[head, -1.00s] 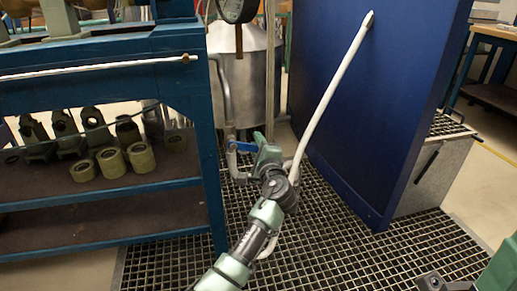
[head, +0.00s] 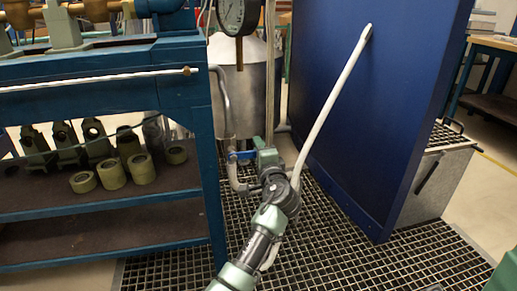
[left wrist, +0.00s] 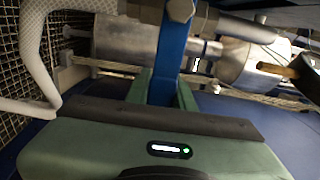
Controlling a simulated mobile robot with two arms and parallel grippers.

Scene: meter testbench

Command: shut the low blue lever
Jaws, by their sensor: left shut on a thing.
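The low blue lever (head: 243,154) sits on a grey pipe beside the blue bench leg, low in front of the metal tank. In the head view it looks roughly level. My left gripper (head: 257,157) is at its right end. In the left wrist view the blue lever (left wrist: 173,55) runs between the green fingers of my left gripper (left wrist: 163,88), which are shut on it. The lever's gripped end is hidden by the fingers. My right gripper cannot be made out in these views.
The blue bench (head: 212,200) with shelves of metal parts stands close on the left. A large blue panel (head: 385,110) with a white pole (head: 335,95) stands on the right. The metal tank (head: 240,90) and a gauge (head: 237,14) are behind. The floor grating (head: 330,250) is clear in front.

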